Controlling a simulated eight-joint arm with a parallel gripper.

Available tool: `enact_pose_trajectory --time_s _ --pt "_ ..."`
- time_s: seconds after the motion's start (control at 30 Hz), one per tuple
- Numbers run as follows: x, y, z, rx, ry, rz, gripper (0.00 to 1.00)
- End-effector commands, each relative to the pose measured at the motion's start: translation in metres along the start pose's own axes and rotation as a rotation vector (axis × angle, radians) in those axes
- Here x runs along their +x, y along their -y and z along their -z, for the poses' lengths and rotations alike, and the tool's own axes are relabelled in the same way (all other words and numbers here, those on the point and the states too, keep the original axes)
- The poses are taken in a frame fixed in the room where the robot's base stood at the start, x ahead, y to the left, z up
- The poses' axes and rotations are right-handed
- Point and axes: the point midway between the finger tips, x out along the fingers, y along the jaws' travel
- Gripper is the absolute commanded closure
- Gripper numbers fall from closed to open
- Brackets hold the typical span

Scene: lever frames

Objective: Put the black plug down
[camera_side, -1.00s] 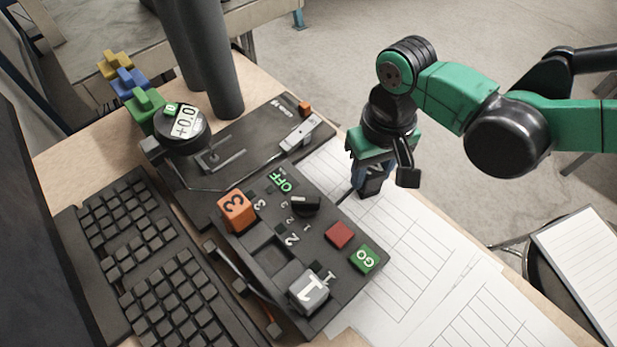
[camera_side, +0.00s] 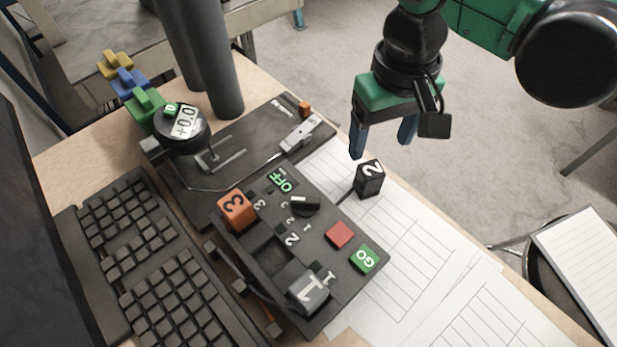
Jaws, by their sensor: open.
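The black plug (camera_side: 370,179), marked with a white 2, stands upright on the white lined paper to the right of the control box. My gripper (camera_side: 382,148) is open and empty, above the plug and apart from it. Its two blue fingers are spread wide. The control box (camera_side: 318,262) holds an orange plug (camera_side: 236,209) marked 3 and a grey plug (camera_side: 309,291) marked 1. An empty socket lies between these two plugs.
A dark keyboard (camera_side: 150,270) lies left of the box. The box also bears a red button (camera_side: 340,235), a green GO button (camera_side: 364,258) and a black knob (camera_side: 305,206). Lined paper (camera_side: 410,245) covers the table's right edge. The air right of my gripper is clear.

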Motion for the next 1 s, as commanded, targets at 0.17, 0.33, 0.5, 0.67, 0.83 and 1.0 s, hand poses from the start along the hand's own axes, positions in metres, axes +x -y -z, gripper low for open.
enact_pose_trajectory --time_s 0.17,0.33,0.5,0.67,0.83,1.0 --pt "-0.031 0.000 0.000 0.000 0.000 0.000 0.30" --pt "-0.046 -0.001 0.000 0.001 -0.001 0.000 0.30" --pt "-0.058 -0.032 -0.003 0.043 -0.054 0.017 0.30" --pt "-0.071 -0.103 -0.022 0.140 -0.196 0.036 0.30" --pt "-0.070 -0.172 -0.063 0.247 -0.376 0.008 0.30" --pt "-0.056 -0.216 -0.103 0.331 -0.522 -0.058 0.30"
